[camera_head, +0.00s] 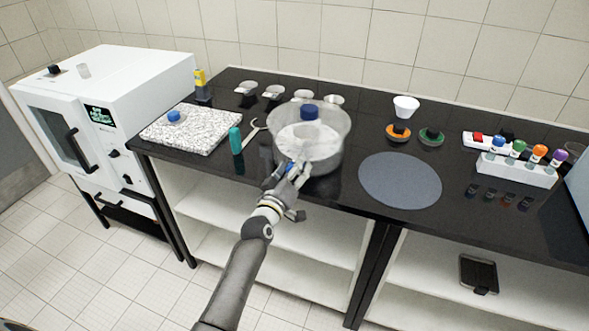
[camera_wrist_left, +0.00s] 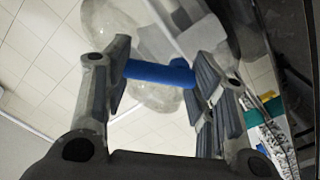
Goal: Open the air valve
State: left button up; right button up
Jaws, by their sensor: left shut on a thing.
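A clear round vessel with a domed lid (camera_head: 335,122) stands near the front edge of the black bench, with a blue knob (camera_head: 309,112) on top. My left gripper (camera_head: 291,172) is at the vessel's front side. In the left wrist view, a blue valve handle (camera_wrist_left: 158,72) lies across between the two finger pads, and the gripper is shut on it. The clear lid also shows behind it in that view. The far end of the handle is partly covered by the right-hand finger. My right gripper is not in view.
A speckled slab (camera_head: 190,132), a teal cylinder (camera_head: 236,141) and a wrench (camera_head: 253,131) lie left of the vessel. A grey round mat (camera_head: 400,182) lies to its right. A white oven (camera_head: 125,88) stands far left. A tube rack (camera_head: 515,169) is at right.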

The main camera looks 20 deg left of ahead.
pick_arm(q)
jog(key=n, duration=0.6)
jog(key=shift+a+r+p, duration=0.25)
jog(key=shift+a+p, duration=0.05)
jog(key=shift+a, duration=0.1)
jog(key=shift+n, duration=0.3)
jog(key=o, duration=1.1)
jog(key=s, duration=1.2)
jog(key=shift+a, duration=0.25)
